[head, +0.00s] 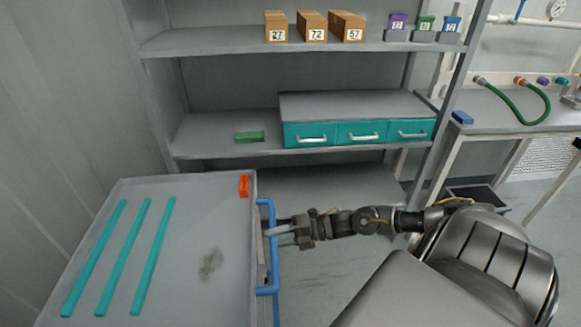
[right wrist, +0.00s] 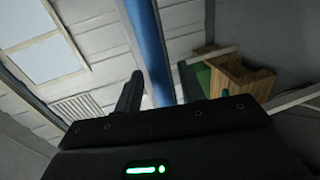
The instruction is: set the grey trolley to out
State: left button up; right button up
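The grey trolley (head: 190,235) stands at the lower left in the head view, with a flat grey top. A blue upright handle (head: 274,245) is on its right side. My right gripper (head: 272,230) reaches the handle from the right. In the right wrist view, a blue bar (right wrist: 150,50) runs between the two fingers of my right gripper (right wrist: 158,82). Narrow gaps seem to show beside the bar, so the fingers look open around it. My left gripper is not in view.
Three teal strips (head: 119,259) and a small orange block (head: 244,186) lie on the trolley top. A grey shelf (head: 220,135) with teal drawers (head: 361,133) stands behind. Floor shows between trolley and seat.

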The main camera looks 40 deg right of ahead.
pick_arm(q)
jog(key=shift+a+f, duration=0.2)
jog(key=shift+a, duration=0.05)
pick_arm(e)
jog(key=v, duration=0.9)
jog(key=shift+s+d, duration=0.2)
jog(key=shift+d, duration=0.1)
jog(key=shift+r, duration=0.1)
